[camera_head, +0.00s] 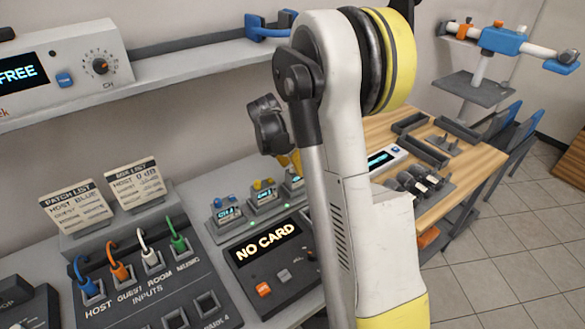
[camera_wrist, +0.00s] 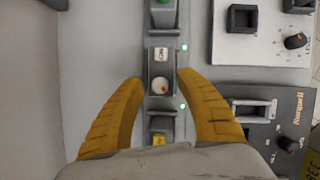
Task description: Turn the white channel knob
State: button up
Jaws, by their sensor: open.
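The white channel knob (camera_wrist: 160,86) is a small round cream knob with a red mark, on a grey pack in a row. In the wrist view it sits between the two yellow fingers of my gripper (camera_wrist: 161,78), which are spread apart on either side of the row and look empty. Whether the fingers are at the knob's height is hard to tell. In the head view my arm hides most of the gripper; only a bit of yellow finger (camera_head: 291,161) shows above the row. The white knob cannot be made out there.
Neighbouring packs carry a yellow knob (camera_wrist: 158,139) and a green one (camera_wrist: 162,17). A blue-knobbed pack (camera_head: 226,214) stands at the row's left. The "NO CARD" panel (camera_head: 267,242) lies in front. A patch box (camera_head: 140,275) with coloured plugs is left. A shelf (camera_head: 190,67) runs above.

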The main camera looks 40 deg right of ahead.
grip_shut()
jog(key=shift+m, duration=0.4)
jog(key=m+g+p, duration=0.1)
jog(key=m, duration=0.3)
jog(key=shift+g, duration=0.4)
jog(key=m+g, duration=0.1)
jog(key=m, duration=0.1)
jog(key=m+g+y+p, duration=0.1)
jog(key=m, duration=0.2)
jog(key=m+y, duration=0.1)
jog(key=m, duration=0.2)
jog(key=m+g+p, duration=0.1)
jog(key=m, duration=0.1)
jog(key=shift+m+y, duration=0.4)
jog(key=m+y, duration=0.2)
jog(key=m, duration=0.2)
jog(key=shift+m+p, duration=0.35)
jog(key=shift+m, duration=0.05)
